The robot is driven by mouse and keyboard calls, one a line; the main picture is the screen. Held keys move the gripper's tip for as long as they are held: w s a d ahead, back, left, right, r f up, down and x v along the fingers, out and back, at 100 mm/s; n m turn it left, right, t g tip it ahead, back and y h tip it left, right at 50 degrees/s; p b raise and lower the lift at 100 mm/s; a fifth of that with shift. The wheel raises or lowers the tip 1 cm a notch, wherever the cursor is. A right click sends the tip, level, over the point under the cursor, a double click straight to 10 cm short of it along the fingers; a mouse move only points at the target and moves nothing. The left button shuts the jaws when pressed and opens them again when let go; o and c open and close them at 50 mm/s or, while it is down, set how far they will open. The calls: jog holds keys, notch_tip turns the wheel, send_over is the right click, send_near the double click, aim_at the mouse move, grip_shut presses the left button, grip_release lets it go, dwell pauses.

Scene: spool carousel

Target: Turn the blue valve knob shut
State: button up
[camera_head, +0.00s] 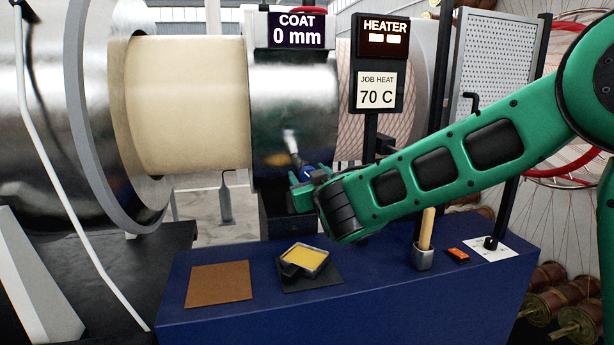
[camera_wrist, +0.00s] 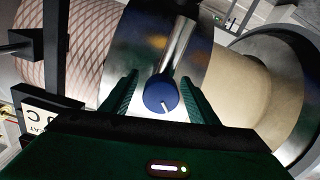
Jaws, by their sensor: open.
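The blue valve knob (camera_wrist: 160,96) shows in the wrist view as a round blue disc with a white line on its face. It sits at the end of a shiny metal stem on the steel drum section. My gripper (camera_wrist: 160,98) is open, with one green finger on each side of the knob and a gap visible on both sides. In the head view my gripper (camera_head: 312,185) is in front of the steel section, and the knob (camera_head: 306,172) is mostly hidden behind it.
A blue bench (camera_head: 350,305) below holds a brown square sheet (camera_head: 219,284), a tray of yellow material (camera_head: 304,259), a holder with a wooden handle (camera_head: 426,232) and an orange item (camera_head: 457,255). A heater sign (camera_head: 384,38) on a post stands right of the steel section.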

jog(key=v, duration=0.8)
jog(key=shift+s, duration=0.3)
jog(key=shift+d, duration=0.15)
